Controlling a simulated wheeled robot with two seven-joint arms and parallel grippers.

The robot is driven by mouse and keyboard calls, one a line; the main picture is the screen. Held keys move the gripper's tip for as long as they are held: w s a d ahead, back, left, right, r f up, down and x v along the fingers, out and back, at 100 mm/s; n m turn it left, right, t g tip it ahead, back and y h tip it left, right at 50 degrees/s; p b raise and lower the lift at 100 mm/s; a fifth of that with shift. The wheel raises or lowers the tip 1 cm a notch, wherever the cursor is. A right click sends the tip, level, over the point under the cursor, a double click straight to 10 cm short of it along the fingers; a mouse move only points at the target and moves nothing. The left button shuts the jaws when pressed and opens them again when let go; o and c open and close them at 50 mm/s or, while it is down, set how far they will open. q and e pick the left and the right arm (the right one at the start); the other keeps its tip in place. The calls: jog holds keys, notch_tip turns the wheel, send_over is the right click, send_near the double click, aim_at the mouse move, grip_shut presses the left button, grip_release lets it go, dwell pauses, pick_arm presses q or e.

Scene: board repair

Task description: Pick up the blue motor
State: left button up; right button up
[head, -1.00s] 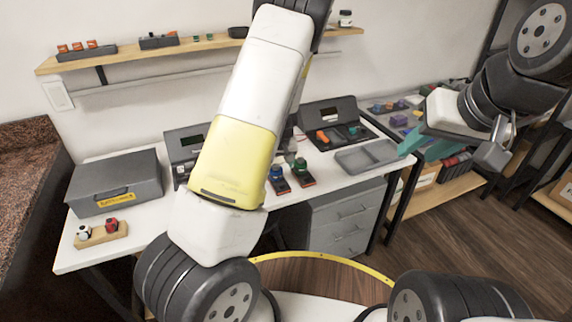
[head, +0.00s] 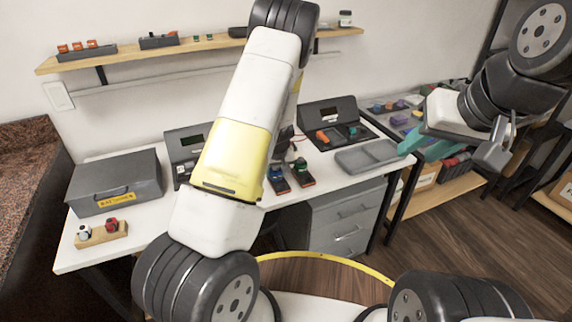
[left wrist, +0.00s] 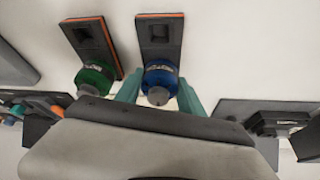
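The blue motor (head: 275,171) stands at one end of a dark, orange-edged board (head: 281,187) on the white table. In the left wrist view the blue motor (left wrist: 160,80) sits between the two teal fingertips of my left gripper (left wrist: 160,86). The fingers stand on either side with small gaps showing, so the gripper looks open around it. In the head view my left gripper is mostly hidden behind my own arm. My right gripper (head: 426,148) has its teal fingers apart and appears empty, at the right beyond the table's end.
A green motor (head: 299,164) on a similar board (head: 303,180) stands just beside the blue one. A grey tray (head: 368,155) lies to the right. A grey case (head: 117,182) and a wooden block with small parts (head: 101,234) are at the left. Black testers stand behind.

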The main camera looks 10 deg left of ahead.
aim_at(276, 167)
pick_arm(q)
jog(key=shift+c, duration=1.2)
jog(key=shift+r, duration=0.1)
jog(key=shift+r, duration=0.5)
jog(key=v, duration=0.2)
jog(key=shift+s+d+r, duration=0.1)
jog(key=shift+r, duration=0.25)
jog(key=s+d+r, duration=0.1)
jog(key=s+d, duration=0.4)
jog(key=s, duration=0.9)
jog(key=shift+r, duration=0.15)
jog(key=shift+d, duration=0.15)
jog(key=shift+r, duration=0.15)
jog(key=shift+r, duration=0.45)
